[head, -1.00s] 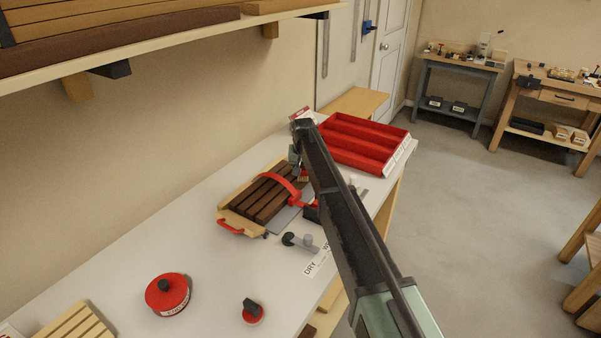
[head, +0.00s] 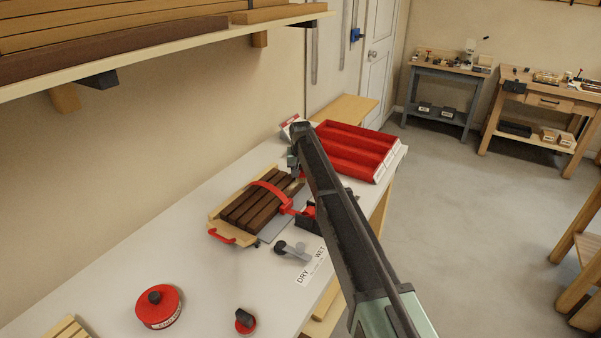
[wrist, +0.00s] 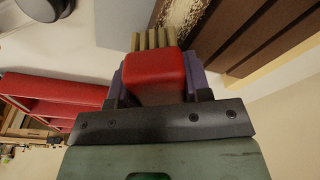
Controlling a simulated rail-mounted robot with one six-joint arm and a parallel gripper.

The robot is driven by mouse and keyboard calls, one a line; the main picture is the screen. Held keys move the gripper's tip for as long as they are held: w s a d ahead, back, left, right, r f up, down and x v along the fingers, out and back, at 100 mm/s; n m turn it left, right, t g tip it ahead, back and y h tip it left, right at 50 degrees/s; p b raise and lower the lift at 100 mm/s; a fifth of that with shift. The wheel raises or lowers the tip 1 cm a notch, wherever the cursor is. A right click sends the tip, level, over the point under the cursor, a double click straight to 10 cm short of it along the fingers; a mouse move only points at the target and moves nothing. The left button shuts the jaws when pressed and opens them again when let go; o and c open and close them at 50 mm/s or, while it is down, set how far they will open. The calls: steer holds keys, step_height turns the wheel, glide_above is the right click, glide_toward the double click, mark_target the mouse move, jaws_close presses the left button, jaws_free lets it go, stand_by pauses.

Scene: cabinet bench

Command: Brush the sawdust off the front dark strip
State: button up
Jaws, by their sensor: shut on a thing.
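Several dark strips (head: 258,203) lie side by side on a wooden board (head: 216,226) under a red clamp arm (head: 272,188). My gripper (wrist: 157,82) is shut on the red handle of a brush (wrist: 154,72), with tan bristles (wrist: 155,39) pointing up in the wrist view. Pale sawdust (wrist: 182,18) shows just beyond the bristles, beside dark strips (wrist: 245,28); I cannot tell whether bristles touch it. In the head view, my arm hides the brush and most of the gripper near the strips' far end.
A red divided tray (head: 355,150) stands beyond the arm. A dark knob (head: 282,247) and a DRY/WET label (head: 312,265) lie nearer the bench's front edge. A red tin (head: 158,308) and a small red-based knob (head: 245,321) stand nearer me. A shelf (head: 130,60) overhangs the left.

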mark_target(288, 190)
steer(key=shift+s+a, duration=0.75)
steer(key=shift+s, duration=0.55)
steer(key=shift+s+a, duration=0.7)
steer(key=shift+s, duration=0.6)
steer(key=shift+s+a, duration=0.75)
steer(key=shift+s, duration=0.55)
step_height(288, 190, up, 6)
steer(key=p, duration=0.6)
steer(key=shift+w, duration=0.1)
step_height(288, 190, up, 3)
steer(key=p, duration=0.3)
